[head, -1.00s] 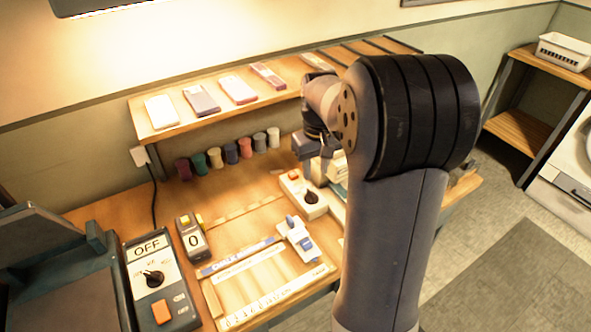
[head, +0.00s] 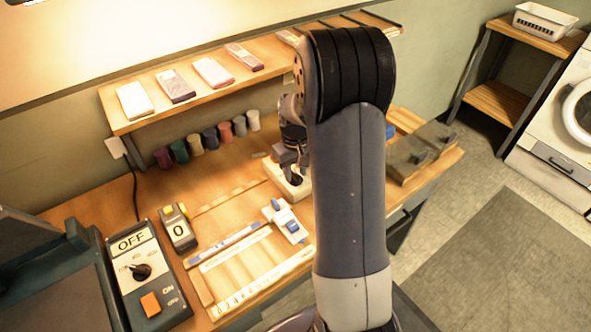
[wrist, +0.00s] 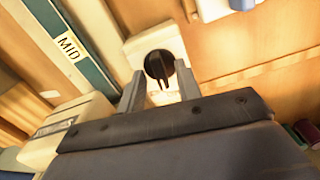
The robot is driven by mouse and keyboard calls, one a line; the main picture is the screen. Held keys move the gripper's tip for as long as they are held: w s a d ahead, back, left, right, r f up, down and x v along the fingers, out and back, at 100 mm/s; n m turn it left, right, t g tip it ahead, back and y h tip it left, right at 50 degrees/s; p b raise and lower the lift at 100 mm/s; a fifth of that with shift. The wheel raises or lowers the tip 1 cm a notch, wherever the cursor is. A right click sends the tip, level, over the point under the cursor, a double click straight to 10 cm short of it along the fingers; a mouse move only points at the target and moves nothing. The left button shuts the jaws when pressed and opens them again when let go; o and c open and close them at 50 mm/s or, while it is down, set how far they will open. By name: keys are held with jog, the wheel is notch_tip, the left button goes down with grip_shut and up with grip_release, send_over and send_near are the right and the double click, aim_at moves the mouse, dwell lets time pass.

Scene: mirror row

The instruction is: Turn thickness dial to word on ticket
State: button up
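A white box with a round black dial (wrist: 159,65) is in the wrist view. The dial's pointer ridge runs roughly up and down in that picture. In the head view the white box (head: 273,174) sits on the bench, with my gripper (head: 290,160) just above it and partly covering it. In the wrist view my gripper (wrist: 160,88) is open, one finger on each side of the dial; contact cannot be told. A white label reading MID (wrist: 69,47) is on a teal strip left of the box. Whether it is the ticket cannot be told.
A grey control box (head: 150,290) reading OFF, with its own black knob and orange button, stands at the bench's left. A counter (head: 178,228) showing 0 is beside it. Several coloured spools (head: 210,137) line the back under a shelf (head: 119,122). A slider fixture (head: 286,222) lies in front.

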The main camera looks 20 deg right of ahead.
grip_shut()
dwell(0.4)
jog(key=shift+n, duration=0.6)
grip_release()
